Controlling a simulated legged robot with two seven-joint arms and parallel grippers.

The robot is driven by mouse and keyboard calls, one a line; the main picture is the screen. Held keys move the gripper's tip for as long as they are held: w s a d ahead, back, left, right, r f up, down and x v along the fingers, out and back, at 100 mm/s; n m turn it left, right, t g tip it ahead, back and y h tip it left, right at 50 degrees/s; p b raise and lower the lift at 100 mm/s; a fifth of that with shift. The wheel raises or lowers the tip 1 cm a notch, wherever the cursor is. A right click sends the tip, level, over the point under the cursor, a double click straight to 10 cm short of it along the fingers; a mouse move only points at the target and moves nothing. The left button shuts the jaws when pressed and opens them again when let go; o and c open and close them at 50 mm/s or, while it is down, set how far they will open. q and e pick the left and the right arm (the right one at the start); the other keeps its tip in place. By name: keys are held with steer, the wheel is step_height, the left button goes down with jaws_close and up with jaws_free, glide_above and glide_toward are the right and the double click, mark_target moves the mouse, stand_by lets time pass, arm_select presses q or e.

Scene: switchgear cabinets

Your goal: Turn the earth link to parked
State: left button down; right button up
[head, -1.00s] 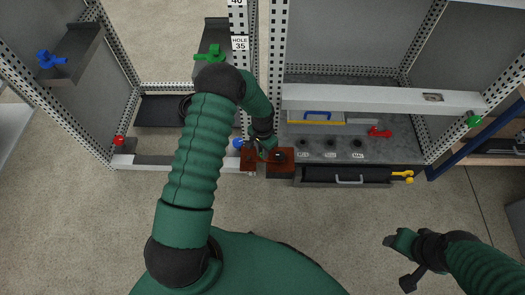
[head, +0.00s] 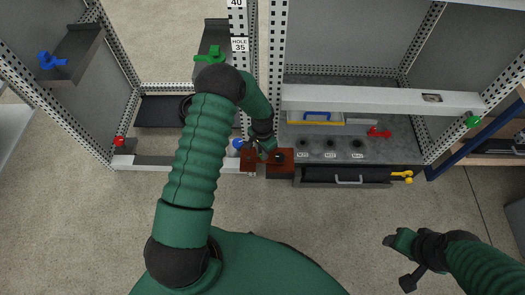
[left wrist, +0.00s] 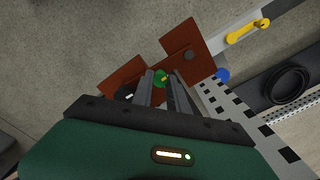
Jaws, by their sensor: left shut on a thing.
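Two red-brown plates stand at the cabinet's front edge: one (head: 251,165) lies left, the other (head: 281,168) right. They also show in the left wrist view, the larger plate (left wrist: 187,55) with a dark round bolt and the smaller one (left wrist: 122,75) with a dark round part. My left gripper (left wrist: 161,82) is shut on a small green part (left wrist: 161,77), which looks like the earth link's handle. The fingers hide most of the link, so I cannot tell its angle. In the head view my left gripper (head: 263,153) is over the plates. My right gripper (head: 400,262) hangs clear at lower right.
A blue handle (head: 238,144) is just left of the plates. A drawer (head: 348,177) with a grey pull and a yellow handle (head: 402,177) lie to the right. A red handle (head: 379,132) is on the shelf. A perforated post (head: 262,60) rises behind. The floor in front is clear.

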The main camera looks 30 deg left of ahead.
arm_select(q)
steer(key=shift+s+d+r+m+p, duration=0.1)
steer(key=shift+s+d+m+p, duration=0.05)
steer(key=shift+s+m+p, duration=0.7)
steer(key=s+a+m+p, duration=0.2)
steer(key=s+m+p, duration=0.4)
steer(key=m, duration=1)
steer(key=shift+a+p, duration=0.2)
steer(key=shift+p, duration=1.5)
steer(key=c, duration=1.3)
jaws_free()
steer(key=shift+w+a+f, duration=0.1)
steer(key=shift+f, duration=0.1)
